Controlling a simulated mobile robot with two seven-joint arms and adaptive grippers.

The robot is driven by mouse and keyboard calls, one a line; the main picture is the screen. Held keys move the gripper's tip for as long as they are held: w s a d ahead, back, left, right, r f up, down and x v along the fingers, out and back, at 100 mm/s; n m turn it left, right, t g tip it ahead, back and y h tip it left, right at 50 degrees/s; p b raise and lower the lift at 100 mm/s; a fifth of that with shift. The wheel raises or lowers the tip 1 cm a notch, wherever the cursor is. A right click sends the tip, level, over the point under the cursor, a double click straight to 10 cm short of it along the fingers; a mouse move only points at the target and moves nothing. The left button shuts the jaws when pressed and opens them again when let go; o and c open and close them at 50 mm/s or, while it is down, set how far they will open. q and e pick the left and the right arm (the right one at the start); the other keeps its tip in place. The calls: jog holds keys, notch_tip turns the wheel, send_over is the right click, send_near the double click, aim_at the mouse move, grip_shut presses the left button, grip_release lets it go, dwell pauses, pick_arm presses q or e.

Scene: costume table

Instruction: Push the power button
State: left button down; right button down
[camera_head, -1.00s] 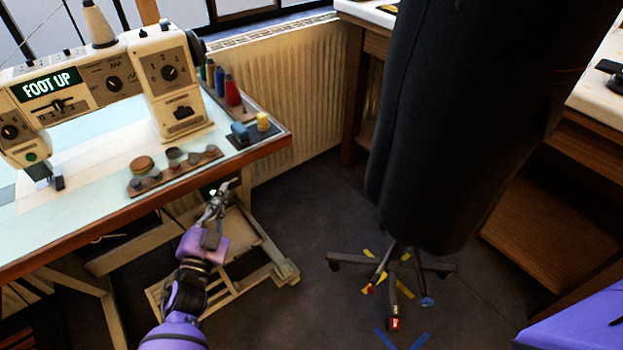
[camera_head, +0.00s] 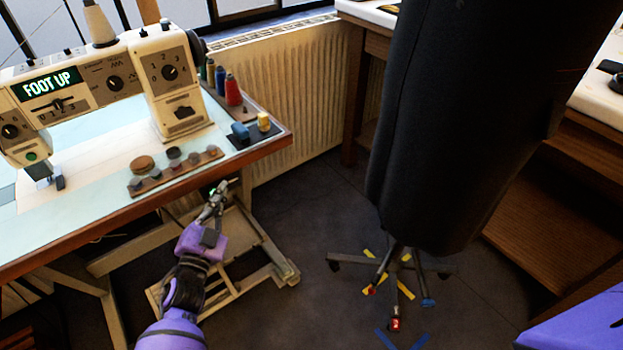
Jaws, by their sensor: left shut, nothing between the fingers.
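The cream sewing machine (camera_head: 158,50) stands on the table at the left, its display (camera_head: 47,84) reading "FOOT UP". A small round green button (camera_head: 31,156) is on its head at the left. A small green spot (camera_head: 212,190) shows beside my left fingertips, below the table's front edge; I cannot tell whether it is the power button. My left gripper (camera_head: 219,190) is shut and empty, just under and in front of that edge. Whether its tips touch anything is unclear. My right gripper is not in view.
The table's brown edge (camera_head: 100,222) lies above my left gripper. A rack of small round pieces (camera_head: 178,172) and thread spools (camera_head: 233,90) sit on top. A pale wooden frame (camera_head: 262,245) is below. A dark hanging form (camera_head: 470,120) stands on a wheeled base (camera_head: 395,262) at centre right.

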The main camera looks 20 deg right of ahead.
pick_arm(q)
jog(key=shift+w, duration=0.15)
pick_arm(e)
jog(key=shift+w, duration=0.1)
pick_arm(q)
jog(key=shift+s+d+p, duration=0.2)
jog(key=shift+s+p, duration=0.15)
jog(key=shift+s, duration=0.6)
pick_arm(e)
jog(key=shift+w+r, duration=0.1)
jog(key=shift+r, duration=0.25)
